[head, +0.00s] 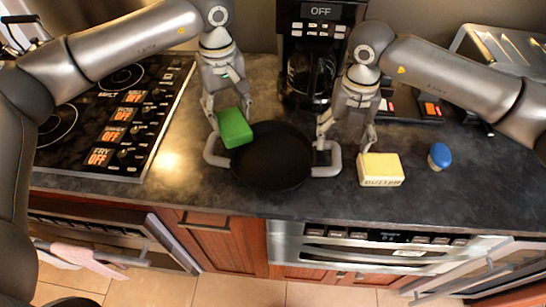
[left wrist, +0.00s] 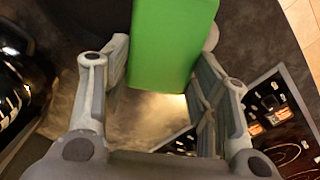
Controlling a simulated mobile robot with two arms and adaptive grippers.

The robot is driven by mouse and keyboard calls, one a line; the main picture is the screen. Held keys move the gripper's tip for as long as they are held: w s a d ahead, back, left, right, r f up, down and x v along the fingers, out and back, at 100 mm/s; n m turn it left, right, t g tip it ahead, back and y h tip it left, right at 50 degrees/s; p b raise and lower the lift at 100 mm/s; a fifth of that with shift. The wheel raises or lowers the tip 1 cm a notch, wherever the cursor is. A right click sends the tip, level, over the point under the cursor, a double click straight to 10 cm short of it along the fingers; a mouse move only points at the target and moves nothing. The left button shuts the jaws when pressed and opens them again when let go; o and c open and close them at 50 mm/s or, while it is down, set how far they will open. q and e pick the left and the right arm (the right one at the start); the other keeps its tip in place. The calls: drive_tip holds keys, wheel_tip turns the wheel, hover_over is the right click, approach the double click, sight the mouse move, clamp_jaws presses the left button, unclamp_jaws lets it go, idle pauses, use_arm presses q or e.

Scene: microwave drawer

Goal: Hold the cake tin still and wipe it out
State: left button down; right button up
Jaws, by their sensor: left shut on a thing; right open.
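The cake tin looks like a round black pan (head: 272,165) with grey side handles, standing on the dark counter. My left gripper (head: 229,114) is shut on a green block, likely a sponge (head: 235,128), held tilted by the tin's upper left rim. The green block (left wrist: 170,45) also fills the space between the fingers in the left wrist view. Whether the block touches the tin is unclear. My right gripper (head: 347,140) is open and empty, one finger close to the tin's right handle (head: 331,160). I cannot tell whether that finger touches the handle.
A yellow box (head: 380,169) sits right of the tin, close under my right gripper's other finger. A blue object (head: 439,156) lies further right. A coffee maker (head: 312,60) stands behind, the stove (head: 110,120) at left. The counter in front is narrow.

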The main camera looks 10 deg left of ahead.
drive_tip(key=o, duration=0.6)
drive_tip(key=shift+c, duration=0.2)
drive_tip(key=shift+r, duration=0.15)
wheel_tip(320, 180, up, 12)
idle(0.8)
